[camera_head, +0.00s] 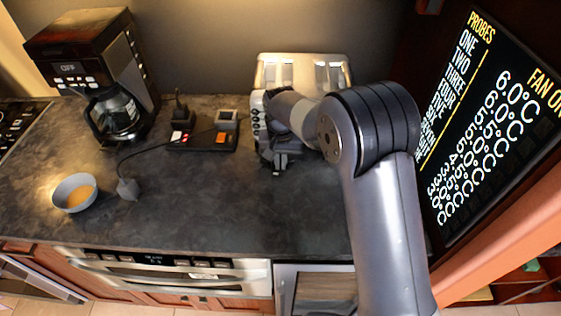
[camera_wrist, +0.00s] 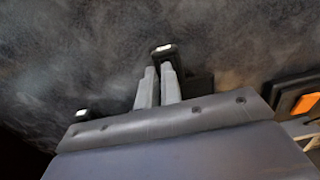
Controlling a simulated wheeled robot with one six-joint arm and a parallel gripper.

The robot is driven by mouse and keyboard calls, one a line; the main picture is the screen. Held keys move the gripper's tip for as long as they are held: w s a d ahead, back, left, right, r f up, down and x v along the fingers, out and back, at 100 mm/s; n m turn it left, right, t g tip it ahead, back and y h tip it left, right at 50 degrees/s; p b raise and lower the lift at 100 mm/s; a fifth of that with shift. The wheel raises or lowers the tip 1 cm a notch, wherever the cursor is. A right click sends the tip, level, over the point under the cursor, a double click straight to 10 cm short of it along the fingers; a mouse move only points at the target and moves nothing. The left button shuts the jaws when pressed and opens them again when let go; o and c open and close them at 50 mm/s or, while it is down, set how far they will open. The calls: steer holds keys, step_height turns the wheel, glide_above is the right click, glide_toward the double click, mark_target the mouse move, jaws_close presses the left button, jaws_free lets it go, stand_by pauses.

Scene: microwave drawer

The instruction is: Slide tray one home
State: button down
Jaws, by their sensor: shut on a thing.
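My gripper (camera_head: 280,162) is low over the counter, in front of a silver toaster-like appliance (camera_head: 275,72) whose front my arm mostly hides. In the wrist view my gripper's two grey fingers (camera_wrist: 158,86) are close together, shut on a small black piece with a white mark (camera_wrist: 163,52). A second black piece with a white mark (camera_wrist: 82,113) lies to the left, apart from the fingers. No readable label shows which piece is tray one, and how far any tray stands out is hidden.
A black box with an orange switch (camera_head: 221,137) and cords stands left of my gripper. A coffee maker (camera_head: 95,50) and a bowl (camera_head: 73,192) are farther left. A microwave drawer (camera_head: 160,277) is under the counter. The counter's front middle (camera_head: 230,215) is clear.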

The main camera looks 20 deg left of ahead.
steer(key=shift+w, duration=0.1)
steer(key=shift+w+a+r+p, duration=0.1)
steer(key=shift+w+a+p, duration=0.1)
steer(key=shift+w, duration=0.2)
steer(key=shift+w+a+p, duration=0.1)
steer(key=shift+w+p, duration=0.1)
steer(key=shift+w, duration=0.2)
steer(key=c, duration=1.5)
jaws_free()
steer(key=shift+s, duration=0.1)
